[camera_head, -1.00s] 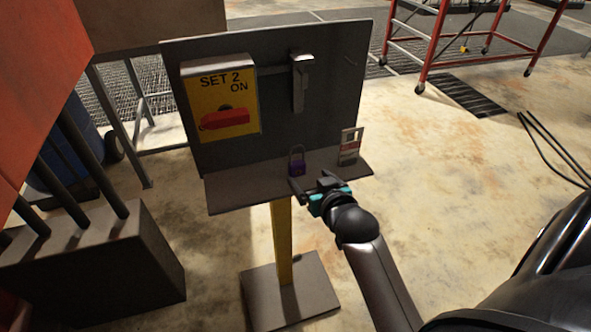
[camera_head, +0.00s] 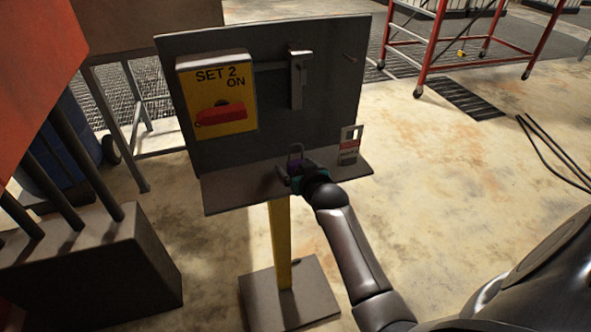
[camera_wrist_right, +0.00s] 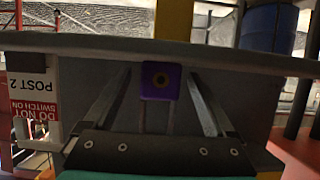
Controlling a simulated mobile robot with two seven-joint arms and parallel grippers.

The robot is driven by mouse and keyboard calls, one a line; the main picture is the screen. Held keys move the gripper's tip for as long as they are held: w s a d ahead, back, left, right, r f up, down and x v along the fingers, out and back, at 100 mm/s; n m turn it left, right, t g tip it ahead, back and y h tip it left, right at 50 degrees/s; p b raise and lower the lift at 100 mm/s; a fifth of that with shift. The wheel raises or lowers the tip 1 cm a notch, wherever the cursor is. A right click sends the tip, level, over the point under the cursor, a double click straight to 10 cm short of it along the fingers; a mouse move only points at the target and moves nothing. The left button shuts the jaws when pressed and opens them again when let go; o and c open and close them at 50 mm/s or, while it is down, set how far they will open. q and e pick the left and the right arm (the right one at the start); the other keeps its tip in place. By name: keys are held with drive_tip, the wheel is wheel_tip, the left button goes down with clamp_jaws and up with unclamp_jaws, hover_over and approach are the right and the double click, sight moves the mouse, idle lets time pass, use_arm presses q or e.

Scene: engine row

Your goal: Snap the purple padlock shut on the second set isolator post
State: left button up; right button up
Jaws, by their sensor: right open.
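The purple padlock (camera_head: 294,163) stands on the shelf of the second set isolator post (camera_head: 221,193), its grey shackle upward. In the right wrist view the padlock (camera_wrist_right: 160,82) appears upside down, between my fingers. My right gripper (camera_head: 293,171) is open around it, with a gap visible on both sides. Whether the shackle is latched cannot be told. My left gripper is out of view.
A red-and-white tag (camera_head: 350,146) stands at the shelf's right end, and it also shows in the right wrist view (camera_wrist_right: 38,122). A red trolley (camera_head: 433,50) stands behind. The floor to the right is mostly clear.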

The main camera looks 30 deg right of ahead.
drive_tip(key=shift+w, duration=0.15)
drive_tip(key=shift+c, duration=0.3)
clamp_jaws()
idle(0.4)
